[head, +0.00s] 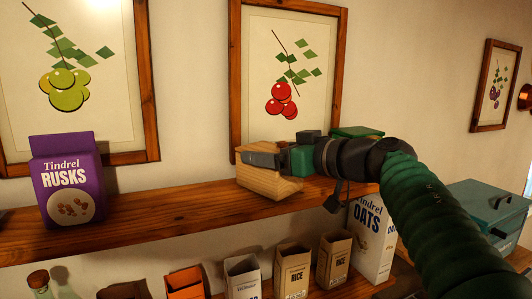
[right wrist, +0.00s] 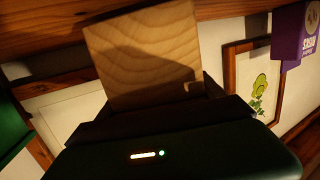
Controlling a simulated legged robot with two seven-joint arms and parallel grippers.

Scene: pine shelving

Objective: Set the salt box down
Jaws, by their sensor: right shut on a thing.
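The salt box (head: 268,184) is a pale wooden box over the upper shelf (head: 160,222), in front of the cherry picture. My right gripper (head: 264,159) reaches in from the right and is shut on its upper part. The box looks slightly tilted, and its base is at about shelf height. I cannot tell whether it touches the board. In the right wrist view the wood-grained box (right wrist: 145,58) fills the space between the dark fingers. My left gripper is not in view.
A purple rusks box (head: 68,182) stands at the left of the upper shelf, with bare board between it and the salt box. A green-topped item (head: 357,132) is behind my gripper. Below are rice boxes (head: 292,270) and an oats box (head: 371,240). A teal bin (head: 490,215) is at the right.

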